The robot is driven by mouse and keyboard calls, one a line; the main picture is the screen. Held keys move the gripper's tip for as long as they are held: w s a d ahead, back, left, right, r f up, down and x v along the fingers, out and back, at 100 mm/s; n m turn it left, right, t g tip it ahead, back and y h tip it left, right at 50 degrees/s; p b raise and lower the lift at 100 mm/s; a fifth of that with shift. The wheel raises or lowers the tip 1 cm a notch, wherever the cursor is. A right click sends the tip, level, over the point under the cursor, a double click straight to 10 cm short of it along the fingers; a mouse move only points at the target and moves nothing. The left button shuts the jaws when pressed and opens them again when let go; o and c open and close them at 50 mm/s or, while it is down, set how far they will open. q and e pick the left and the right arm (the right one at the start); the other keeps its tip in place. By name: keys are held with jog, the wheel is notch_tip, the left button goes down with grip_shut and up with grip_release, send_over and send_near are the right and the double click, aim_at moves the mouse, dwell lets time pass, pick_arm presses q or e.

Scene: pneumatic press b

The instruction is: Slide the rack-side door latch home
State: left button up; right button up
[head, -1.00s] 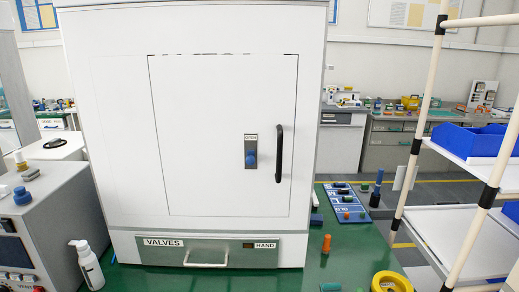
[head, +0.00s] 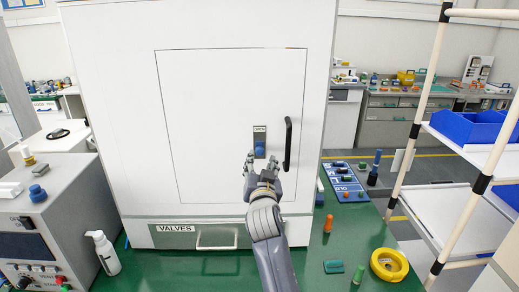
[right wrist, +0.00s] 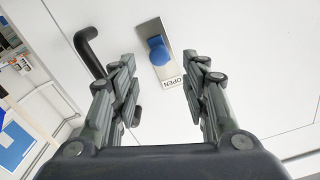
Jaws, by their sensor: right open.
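The door latch is a blue knob (head: 260,152) on a small grey plate (head: 260,134) marked OPEN, set in the white door (head: 215,120) of the cabinet. In the right wrist view the blue knob (right wrist: 158,50) sits at the end of the plate away from the OPEN label (right wrist: 172,82). My right gripper (head: 263,163) is open and empty, just below the knob in the head view. In the right wrist view its fingers (right wrist: 160,80) stand apart on either side of the plate, and no contact with the knob shows. My left gripper is not in view.
A black door handle (head: 288,143) stands right of the latch, close to the gripper; it also shows beside a finger in the right wrist view (right wrist: 88,50). A VALVES drawer (head: 195,236) lies below.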

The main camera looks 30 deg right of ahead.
aim_at(260, 152)
jog(key=p+x, duration=0.1)
jog(key=x, duration=0.5)
jog(key=shift+s, duration=0.1)
jog(key=shift+p+x, duration=0.45)
jog(key=shift+x, duration=0.45)
jog(key=shift+a, duration=0.1)
jog(key=shift+c, duration=0.4)
grip_shut()
